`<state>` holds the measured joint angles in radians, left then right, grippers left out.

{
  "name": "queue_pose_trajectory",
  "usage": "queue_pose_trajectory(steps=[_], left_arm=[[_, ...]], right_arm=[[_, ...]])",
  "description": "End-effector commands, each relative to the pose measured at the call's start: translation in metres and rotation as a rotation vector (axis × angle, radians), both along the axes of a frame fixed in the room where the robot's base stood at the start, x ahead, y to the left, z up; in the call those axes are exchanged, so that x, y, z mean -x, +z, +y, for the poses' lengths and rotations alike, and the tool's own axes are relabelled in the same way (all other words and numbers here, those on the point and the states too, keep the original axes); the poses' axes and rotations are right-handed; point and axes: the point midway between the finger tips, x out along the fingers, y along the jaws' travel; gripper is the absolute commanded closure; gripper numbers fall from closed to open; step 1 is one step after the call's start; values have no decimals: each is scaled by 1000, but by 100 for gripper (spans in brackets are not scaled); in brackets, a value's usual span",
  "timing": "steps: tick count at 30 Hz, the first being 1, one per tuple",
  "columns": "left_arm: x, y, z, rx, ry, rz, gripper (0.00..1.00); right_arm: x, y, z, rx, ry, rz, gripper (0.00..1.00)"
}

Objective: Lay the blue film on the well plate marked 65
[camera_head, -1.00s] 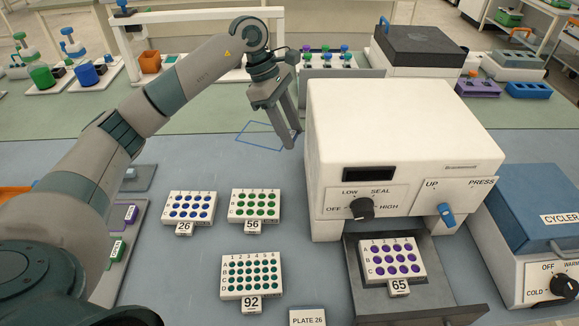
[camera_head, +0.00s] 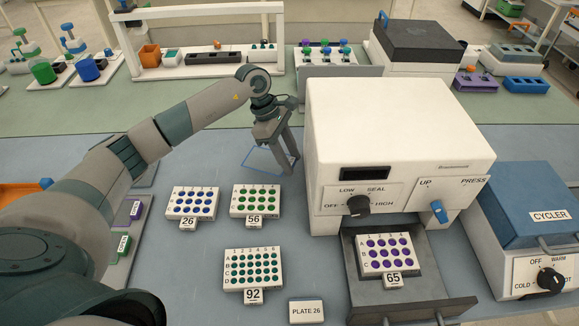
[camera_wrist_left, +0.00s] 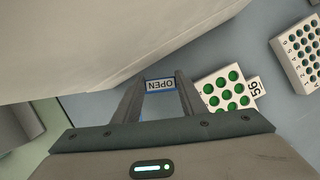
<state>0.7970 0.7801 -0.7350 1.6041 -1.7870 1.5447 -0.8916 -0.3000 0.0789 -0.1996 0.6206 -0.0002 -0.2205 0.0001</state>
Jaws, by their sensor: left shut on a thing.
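The blue film (camera_head: 262,160) shows in the head view as a thin, see-through sheet with a blue outline. My left gripper (camera_head: 288,167) is shut on it at its right end, left of the white sealer and behind plate 56. The well plate marked 65 (camera_head: 388,254), white with purple wells, sits on the sealer's pulled-out dark tray (camera_head: 437,304), right of and nearer than the gripper. My right gripper is out of view.
The white sealer (camera_head: 400,130) stands close right of my gripper, above the tray's back. Plates 26 (camera_head: 192,202), 56 (camera_head: 256,199) and 92 (camera_head: 252,270) lie on the bench. The cycler (camera_head: 530,215) is at right.

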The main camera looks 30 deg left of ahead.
Motion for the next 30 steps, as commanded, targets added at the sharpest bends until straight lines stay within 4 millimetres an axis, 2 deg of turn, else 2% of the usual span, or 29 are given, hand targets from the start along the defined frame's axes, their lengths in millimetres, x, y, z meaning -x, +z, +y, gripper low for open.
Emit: queue_pose_trajectory(steps=[10,24,25,27,30], left_arm=[[1,-36,0,0,0,3,83],[1,-43,0,-1,0,1,83],[1,-42,0,0,0,1,57],[1,-42,0,0,0,1,43],[1,-42,0,0,0,1,43]], right_arm=[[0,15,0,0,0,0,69],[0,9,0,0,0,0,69],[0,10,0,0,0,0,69],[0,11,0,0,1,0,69],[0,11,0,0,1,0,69]])
